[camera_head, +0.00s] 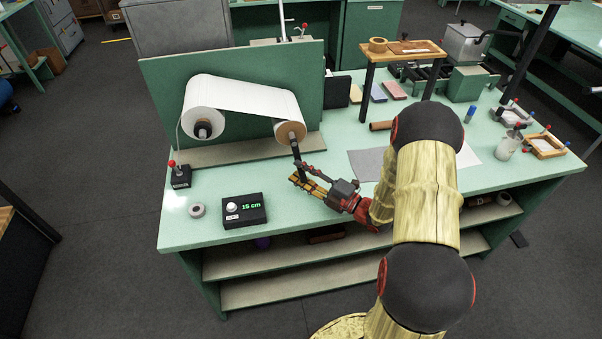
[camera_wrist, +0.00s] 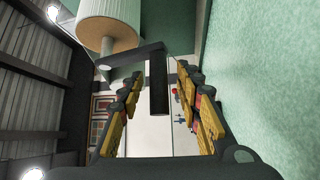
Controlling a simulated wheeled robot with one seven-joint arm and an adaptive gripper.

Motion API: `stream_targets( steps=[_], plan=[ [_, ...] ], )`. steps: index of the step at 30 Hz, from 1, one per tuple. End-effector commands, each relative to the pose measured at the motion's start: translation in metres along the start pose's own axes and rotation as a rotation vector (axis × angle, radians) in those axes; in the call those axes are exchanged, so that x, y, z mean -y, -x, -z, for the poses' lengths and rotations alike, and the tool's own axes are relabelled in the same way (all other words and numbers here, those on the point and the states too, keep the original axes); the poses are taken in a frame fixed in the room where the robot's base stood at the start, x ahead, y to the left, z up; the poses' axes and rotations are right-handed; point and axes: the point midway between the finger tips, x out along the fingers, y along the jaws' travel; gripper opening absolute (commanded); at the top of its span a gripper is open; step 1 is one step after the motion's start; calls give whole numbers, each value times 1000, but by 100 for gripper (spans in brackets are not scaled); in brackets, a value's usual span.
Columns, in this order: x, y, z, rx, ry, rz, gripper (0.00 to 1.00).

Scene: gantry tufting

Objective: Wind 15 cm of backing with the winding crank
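A white backing web (camera_head: 245,97) runs from a fuller roll (camera_head: 204,92) at left to a take-up roll (camera_head: 290,131) at right, on a green panel stand. The black winding crank (camera_head: 295,151) sits on the end of the right roll. In the wrist view its dark handle (camera_wrist: 158,88) hangs between my fingers. My gripper (camera_head: 303,176) is at the crank handle; in the wrist view its fingers (camera_wrist: 165,97) are apart, with a gap on each side of the handle. A black counter box (camera_head: 243,211) shows "15 cm" in green and has a white button.
A small box with a red-knobbed lever (camera_head: 181,176) and a grey tape ring (camera_head: 197,210) lie at the bench's left. A wooden stand (camera_head: 402,51), grey sheet (camera_head: 368,164) and a jar (camera_head: 509,146) are to the right. The bench front edge runs below my arm.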

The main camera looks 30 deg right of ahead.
Motion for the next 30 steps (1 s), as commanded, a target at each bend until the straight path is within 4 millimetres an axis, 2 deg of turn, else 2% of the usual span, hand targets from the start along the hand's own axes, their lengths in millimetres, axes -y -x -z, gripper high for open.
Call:
stream_targets(
  steps=[5,15,21,30],
  plan=[
    [0,12,-1,3,0,0,35],
    [0,77,-2,5,0,0,35],
    [0,106,-1,4,-1,0,35],
    [1,120,0,0,0,1,35]
  ],
)
